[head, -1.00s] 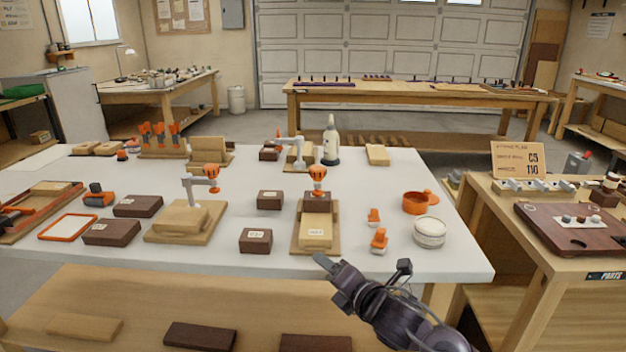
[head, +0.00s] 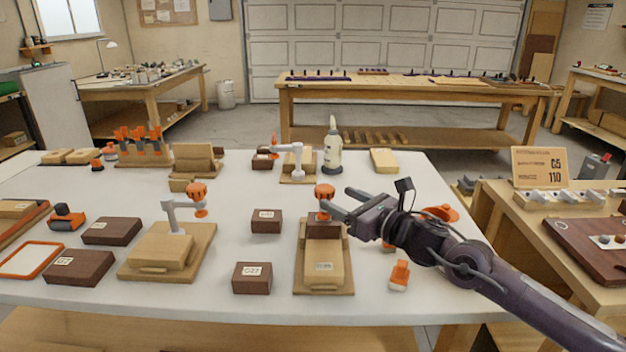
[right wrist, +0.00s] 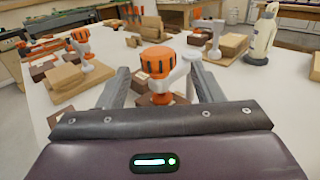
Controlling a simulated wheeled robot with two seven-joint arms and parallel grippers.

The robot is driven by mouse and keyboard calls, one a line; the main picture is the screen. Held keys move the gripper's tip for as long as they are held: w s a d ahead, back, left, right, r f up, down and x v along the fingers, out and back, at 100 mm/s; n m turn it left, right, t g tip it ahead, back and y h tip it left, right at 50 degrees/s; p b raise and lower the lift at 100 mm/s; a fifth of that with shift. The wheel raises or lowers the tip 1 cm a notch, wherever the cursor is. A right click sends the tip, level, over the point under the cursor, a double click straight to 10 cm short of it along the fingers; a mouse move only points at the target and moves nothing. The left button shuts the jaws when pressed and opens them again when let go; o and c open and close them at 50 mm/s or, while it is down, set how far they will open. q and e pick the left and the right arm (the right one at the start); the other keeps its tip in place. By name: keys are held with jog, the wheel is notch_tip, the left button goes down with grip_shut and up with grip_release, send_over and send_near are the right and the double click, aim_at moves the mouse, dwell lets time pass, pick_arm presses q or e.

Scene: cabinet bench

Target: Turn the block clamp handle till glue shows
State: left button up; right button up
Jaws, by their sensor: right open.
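A clamp with a ribbed orange handle (head: 325,190) stands at the back of a wooden board (head: 324,291), over a dark block (head: 324,229) and a pale labelled block (head: 323,264). My right gripper (head: 335,199) is open at the handle's right side. In the right wrist view the orange handle (right wrist: 157,60) and the clamp's white arm show between the spread fingers, with no clear contact. The gripper hides part of the clamp in the head view. I cannot see any glue at the joint. My left gripper is not in view.
A similar clamp (head: 196,196) stands to the left and another (head: 296,157) at the back, near a glue bottle (head: 333,148). Dark labelled blocks (head: 266,221) lie left of the board.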

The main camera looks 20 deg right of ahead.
aim_at(319, 188)
jog(key=shift+w+a+r, duration=0.1)
jog(key=shift+w+a, duration=0.05)
jog(key=shift+w, duration=0.25)
jog(key=shift+w+a+r, duration=0.1)
jog(key=shift+w+a, duration=0.15)
jog(key=x, duration=0.5)
jog(key=shift+w+a+p, duration=0.3)
jog(key=shift+p, duration=0.1)
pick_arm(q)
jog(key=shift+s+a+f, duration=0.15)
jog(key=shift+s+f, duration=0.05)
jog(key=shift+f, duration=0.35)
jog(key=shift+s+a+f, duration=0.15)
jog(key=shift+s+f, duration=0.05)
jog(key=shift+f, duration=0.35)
pick_arm(e)
jog(key=c, duration=1)
